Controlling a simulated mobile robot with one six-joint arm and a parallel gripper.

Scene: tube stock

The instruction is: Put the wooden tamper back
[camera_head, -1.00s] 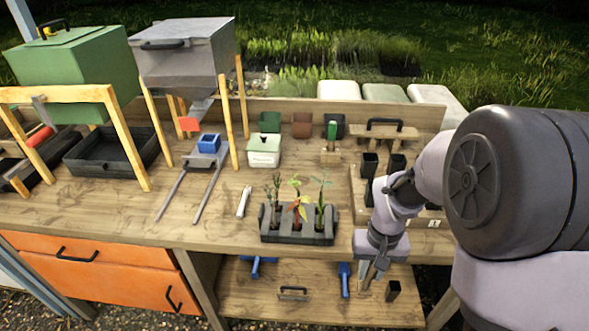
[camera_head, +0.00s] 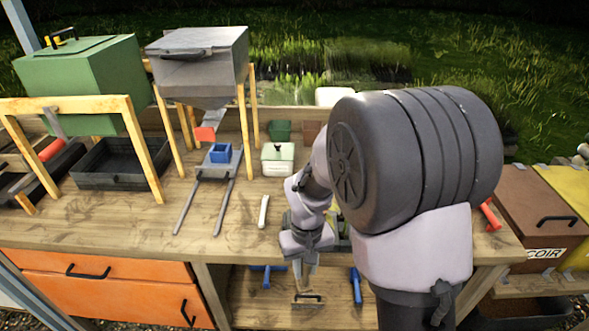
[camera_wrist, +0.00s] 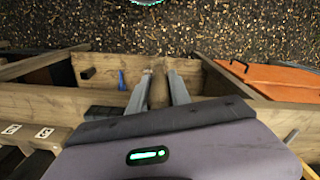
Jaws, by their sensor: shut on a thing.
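My gripper (camera_head: 304,283) points down over the front edge of the bench, above the lower shelf. In the wrist view its two fingers (camera_wrist: 163,88) are shut around a slim tan wooden piece (camera_wrist: 158,92), which I take to be the wooden tamper. It is small, and its lower end is hard to tell from the wood behind it. In the head view the fingers and my arm mostly hide it. My arm also hides the tube tray with seedlings and most of the right side of the bench.
The lower shelf (camera_head: 262,312) holds blue-handled tools (camera_head: 356,286) and a black handle (camera_head: 308,297) just below my gripper. A brown COIR bin (camera_head: 530,205) stands right.

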